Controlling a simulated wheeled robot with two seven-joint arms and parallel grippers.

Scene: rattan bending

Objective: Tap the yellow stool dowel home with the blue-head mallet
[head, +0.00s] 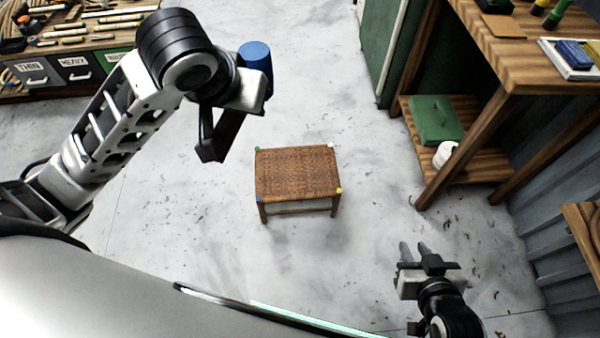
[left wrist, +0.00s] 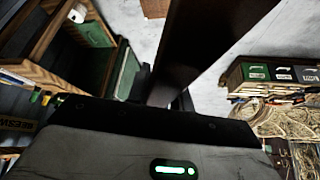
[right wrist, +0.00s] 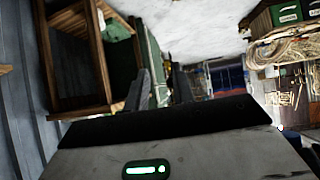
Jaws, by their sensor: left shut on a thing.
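The woven stool (head: 297,174) stands upright on the floor in the middle of the head view. Its yellow dowel (head: 339,190) shows at the near right corner; how far it sticks out is too small to tell. My left gripper (head: 217,138) is shut on the mallet, above and left of the stool and apart from it. The mallet's blue head (head: 256,60) shows beyond the gripper, and its dark brown handle (left wrist: 200,40) crosses the left wrist view. My right gripper (head: 414,253) is open and empty, low on the right; its two fingers also show apart in the right wrist view (right wrist: 160,88).
Green, blue and white marks show at the stool's other corners. A wooden workbench (head: 470,45) with a lower shelf holding a green box (head: 436,120) stands right. A bench with labelled bins (head: 75,70) is at the back left. The floor around the stool is clear.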

